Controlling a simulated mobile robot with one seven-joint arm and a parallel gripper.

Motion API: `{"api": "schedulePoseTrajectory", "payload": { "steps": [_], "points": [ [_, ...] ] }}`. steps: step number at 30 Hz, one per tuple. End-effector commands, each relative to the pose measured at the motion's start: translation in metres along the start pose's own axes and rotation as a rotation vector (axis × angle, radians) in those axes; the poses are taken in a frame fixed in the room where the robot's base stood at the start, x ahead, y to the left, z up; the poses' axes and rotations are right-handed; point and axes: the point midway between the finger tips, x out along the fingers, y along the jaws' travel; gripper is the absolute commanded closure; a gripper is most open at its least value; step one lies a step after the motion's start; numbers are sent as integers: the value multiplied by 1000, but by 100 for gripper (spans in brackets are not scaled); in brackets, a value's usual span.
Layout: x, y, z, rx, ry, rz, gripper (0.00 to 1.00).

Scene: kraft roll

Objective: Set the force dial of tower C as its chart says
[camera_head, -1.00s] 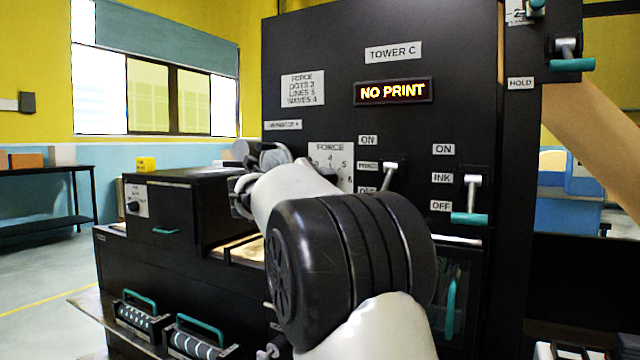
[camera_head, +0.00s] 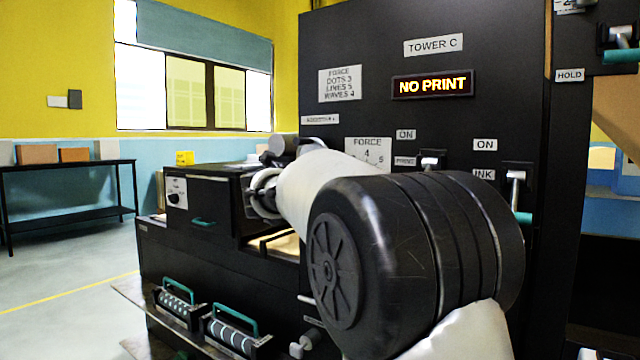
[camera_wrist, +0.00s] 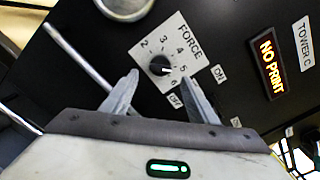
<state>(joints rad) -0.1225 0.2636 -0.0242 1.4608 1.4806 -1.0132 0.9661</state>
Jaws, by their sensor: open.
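The force dial (camera_wrist: 160,66) is a black knob on a white plate marked FORCE, with 2 to 6 around it. Its white mark points to the 5 and 6 side; I cannot tell the exact setting. In the head view the FORCE plate (camera_head: 368,150) is partly hidden by my arm. The chart (camera_head: 340,84) on tower C (camera_head: 433,46) reads dots 3, lines 5, waves 4. My gripper (camera_wrist: 162,78) is open and empty, its fingertips in front of the dial, one to each side in the picture. Contact cannot be told.
A lit NO PRINT sign (camera_head: 432,84) is on the panel. A print lever (camera_head: 431,160) and an ink lever (camera_head: 516,190) are right of the dial. Patterned rollers with teal handles (camera_head: 230,332) sit low in front. A thin metal rod (camera_wrist: 78,55) shows left of the dial.

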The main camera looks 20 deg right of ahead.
Motion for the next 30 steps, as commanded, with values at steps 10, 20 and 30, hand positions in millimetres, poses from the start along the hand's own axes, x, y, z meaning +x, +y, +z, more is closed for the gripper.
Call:
{"api": "schedulePoseTrajectory", "payload": {
  "steps": [10, 20, 30],
  "points": [
    [-84, 0, 1, 1, -2, 2, 46],
    [-116, 0, 0, 1, 1, 0, 46],
    [-117, -1, 1, -5, -8, 2, 46]
  ]
}}
